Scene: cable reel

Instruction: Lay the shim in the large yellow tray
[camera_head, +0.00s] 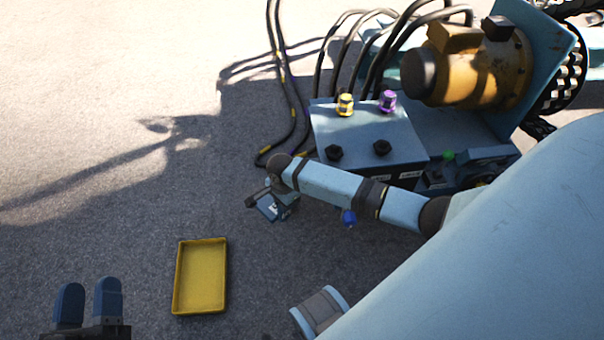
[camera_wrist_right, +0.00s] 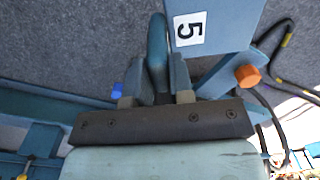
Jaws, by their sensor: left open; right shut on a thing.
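The large yellow tray (camera_head: 200,276) lies on the grey ground in the head view. It is shallow and empty. My left gripper (camera_head: 88,300) is open and empty at the bottom left, to the left of the tray and a little nearer. In the right wrist view my right gripper (camera_wrist_right: 162,62) is shut on a narrow blue piece (camera_wrist_right: 157,42). The fingers hide much of it, so I cannot tell its full shape or whether it is the shim. A blue plate marked 5 (camera_wrist_right: 222,18) shows just beside the fingertips.
The cable reel machine, with its yellow motor (camera_head: 478,68) and pale blue box (camera_head: 368,128), stands at the upper right. An orange knob (camera_wrist_right: 248,76) is close to the right gripper. Black cables (camera_head: 290,100) run over the ground. The ground around the tray is clear.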

